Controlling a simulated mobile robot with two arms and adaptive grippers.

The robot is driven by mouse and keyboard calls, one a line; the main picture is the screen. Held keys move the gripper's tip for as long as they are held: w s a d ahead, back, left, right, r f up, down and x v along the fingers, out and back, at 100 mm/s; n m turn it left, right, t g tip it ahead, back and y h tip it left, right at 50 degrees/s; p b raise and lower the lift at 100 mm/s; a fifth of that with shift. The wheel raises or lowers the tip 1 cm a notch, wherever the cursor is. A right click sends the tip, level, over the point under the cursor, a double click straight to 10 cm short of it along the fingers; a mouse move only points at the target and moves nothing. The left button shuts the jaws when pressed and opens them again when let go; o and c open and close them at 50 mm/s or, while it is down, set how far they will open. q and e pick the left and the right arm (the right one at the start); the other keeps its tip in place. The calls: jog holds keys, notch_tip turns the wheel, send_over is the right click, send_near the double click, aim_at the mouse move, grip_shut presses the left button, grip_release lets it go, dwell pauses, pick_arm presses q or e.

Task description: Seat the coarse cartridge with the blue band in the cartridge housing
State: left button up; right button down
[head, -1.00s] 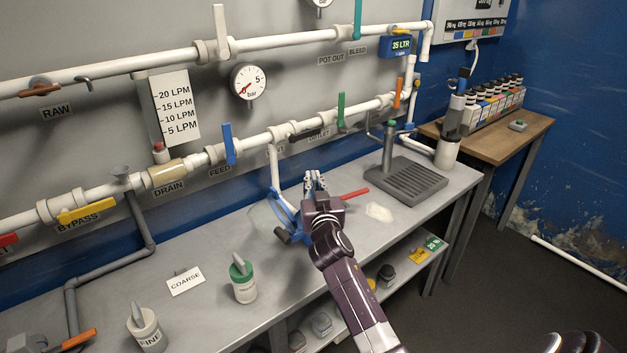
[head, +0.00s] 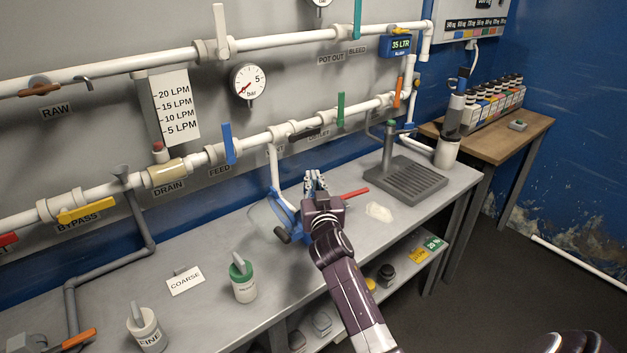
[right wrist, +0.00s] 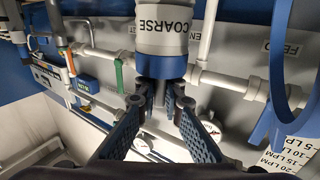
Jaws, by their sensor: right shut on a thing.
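The coarse cartridge (right wrist: 162,38) shows at the top middle of the right wrist view, white with the word COARSE and a blue band (right wrist: 162,66). My right gripper (right wrist: 158,103) is shut on its narrow end beside the blue band. In the head view my right gripper (head: 316,180) is over the middle of the bench, and the cartridge is hidden there. A blue curved part (head: 286,213) is just left of the gripper, below a white vertical pipe (head: 273,165). I cannot make out the housing clearly behind the hand. My left gripper is not in view.
A green-banded canister (head: 242,284), a white FINE canister (head: 147,333) and a COARSE card (head: 186,281) are on the bench at left. A red bar (head: 355,193), a pale patch (head: 379,211) and a grey drain stand (head: 406,180) are at right. Pipes run behind.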

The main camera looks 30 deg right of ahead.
jog(key=shift+f+b, duration=1.55)
jog(key=shift+f, duration=0.2)
dwell(1.6)
jog(key=shift+f+b, duration=1.2)
jog(key=shift+f, duration=0.6)
dwell(2.9)
